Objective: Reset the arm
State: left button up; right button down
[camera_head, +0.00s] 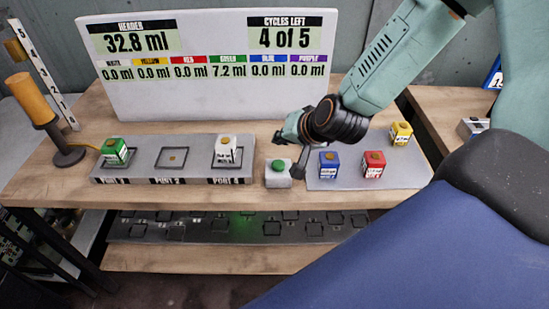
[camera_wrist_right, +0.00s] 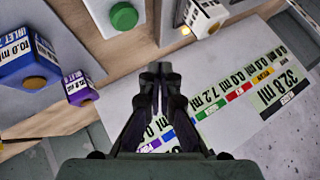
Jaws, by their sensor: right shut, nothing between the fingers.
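My right arm comes in from the upper right in the head view. Its gripper (camera_head: 298,172) hangs just beside the green button (camera_head: 278,165) on its small pale box. In the wrist view the two dark fingers (camera_wrist_right: 160,78) are together with nothing between them. The green button (camera_wrist_right: 123,16) shows beyond them at the top. I cannot tell whether the fingertips touch the button box. My left gripper is not in view.
A grey port strip (camera_head: 173,175) holds a green block (camera_head: 115,152) and a white block (camera_head: 227,151). A pale tray (camera_head: 335,182) bears blue (camera_head: 329,163), red (camera_head: 373,164) and yellow (camera_head: 401,133) blocks. A purple block (camera_wrist_right: 80,90) shows in the wrist view. A display board (camera_head: 200,90) stands behind.

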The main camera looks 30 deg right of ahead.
jog(key=s+a+f+n+g+b, duration=0.2)
jog(key=s+f+g+b, duration=0.1)
jog(key=s+f, duration=0.6)
jog(key=s+a+f+n+g+b, duration=0.3)
jog(key=s+f, duration=0.6)
jog(key=s, duration=0.2)
jog(key=s+a+f+n+g+b, duration=0.2)
jog(key=s+a+f+g+b, duration=0.1)
jog(key=s+f, duration=0.7)
jog(key=shift+s+n+h+b, duration=0.3)
jog(key=shift+s+n, duration=0.1)
jog(key=shift+s, duration=0.05)
